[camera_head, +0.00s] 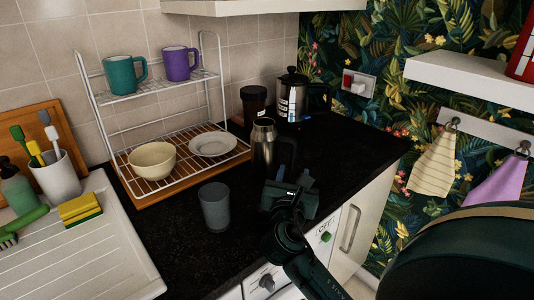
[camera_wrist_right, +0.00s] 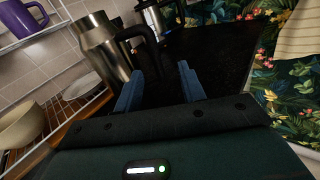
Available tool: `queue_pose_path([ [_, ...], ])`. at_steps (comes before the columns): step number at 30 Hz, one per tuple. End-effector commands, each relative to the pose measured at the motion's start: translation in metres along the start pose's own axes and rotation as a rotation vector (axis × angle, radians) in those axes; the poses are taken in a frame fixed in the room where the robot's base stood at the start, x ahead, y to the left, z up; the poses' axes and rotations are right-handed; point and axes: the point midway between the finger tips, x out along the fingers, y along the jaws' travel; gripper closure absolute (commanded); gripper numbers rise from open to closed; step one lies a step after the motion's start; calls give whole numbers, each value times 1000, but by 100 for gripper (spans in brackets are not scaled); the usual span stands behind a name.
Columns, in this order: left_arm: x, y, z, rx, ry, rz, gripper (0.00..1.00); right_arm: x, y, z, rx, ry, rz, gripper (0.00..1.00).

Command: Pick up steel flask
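The steel flask (camera_head: 262,150) stands upright on the black counter, beside the front right corner of the wire rack. It has a dark handle on its right side. In the right wrist view the flask (camera_wrist_right: 98,48) is at the upper left, with its dark handle reaching towards the space ahead of my fingers. My right gripper (camera_head: 293,178) is just in front of the flask, to its lower right. In the wrist view its two blue fingers (camera_wrist_right: 159,88) are apart with nothing clearly between them. My left gripper is not in view.
A grey cup (camera_head: 214,207) stands in front of the flask. A wire rack (camera_head: 190,180) holds a bowl, a plate and two mugs. A dark jar (camera_head: 254,103) and a steel kettle (camera_head: 291,97) stand behind. The counter (camera_head: 345,140) to the right is clear.

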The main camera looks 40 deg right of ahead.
Motion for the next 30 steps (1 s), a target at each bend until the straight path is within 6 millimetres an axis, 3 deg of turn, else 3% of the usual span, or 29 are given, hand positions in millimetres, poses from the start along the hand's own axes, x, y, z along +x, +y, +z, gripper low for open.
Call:
queue_pose_path([
  [7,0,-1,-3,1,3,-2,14,19,2,0,1,0,-1,60],
  [16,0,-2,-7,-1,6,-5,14,59,8,-4,0,0,0,60],
  [24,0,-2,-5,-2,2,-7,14,62,7,-4,1,1,0,60],
  [30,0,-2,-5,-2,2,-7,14,62,7,-5,1,1,0,76],
])
